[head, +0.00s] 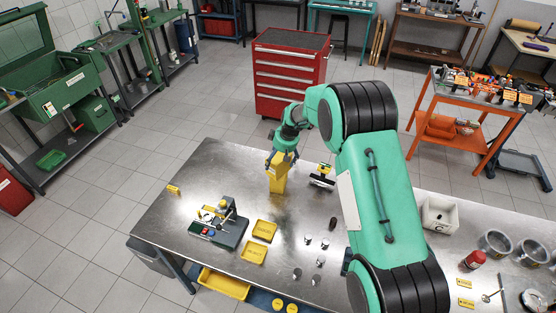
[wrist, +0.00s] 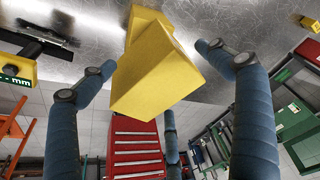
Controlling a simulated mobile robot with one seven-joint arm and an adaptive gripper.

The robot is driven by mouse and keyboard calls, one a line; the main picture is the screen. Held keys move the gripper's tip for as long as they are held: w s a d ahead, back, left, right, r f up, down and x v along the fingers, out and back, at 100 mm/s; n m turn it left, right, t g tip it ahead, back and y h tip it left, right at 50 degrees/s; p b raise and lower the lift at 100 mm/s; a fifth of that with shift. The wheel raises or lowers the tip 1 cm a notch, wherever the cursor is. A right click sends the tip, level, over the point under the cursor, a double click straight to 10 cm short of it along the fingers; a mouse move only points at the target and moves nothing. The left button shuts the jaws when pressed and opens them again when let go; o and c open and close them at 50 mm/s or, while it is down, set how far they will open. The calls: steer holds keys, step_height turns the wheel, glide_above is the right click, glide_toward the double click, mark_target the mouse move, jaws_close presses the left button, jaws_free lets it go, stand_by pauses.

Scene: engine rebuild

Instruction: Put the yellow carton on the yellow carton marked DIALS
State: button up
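A yellow carton (head: 284,158) is at my gripper, above a second yellow block (head: 277,182) that stands on the steel bench. In the wrist view the nearer carton (wrist: 155,75) lies between my fingers, with the other yellow block (wrist: 143,18) directly behind it; they look in contact, slightly turned against each other. No DIALS marking is readable. My gripper (wrist: 160,62) is open, its blue fingers spread on both sides with visible gaps to the carton. In the head view my gripper (head: 283,157) partly hides the upper carton.
The steel bench (head: 170,225) holds a gauge stand (head: 222,228), yellow trays (head: 264,230), small metal parts (head: 320,260) and a black device (head: 322,177) right of the cartons. A red tool cabinet (head: 290,75) stands behind. Bare bench lies left of the cartons.

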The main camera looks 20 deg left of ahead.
steer(key=shift+r, duration=0.1)
steer(key=b+v, duration=0.1)
steer(key=v, duration=1.1)
steer(key=shift+b, duration=0.35)
stand_by(0.6)
steer(key=shift+d, duration=0.1)
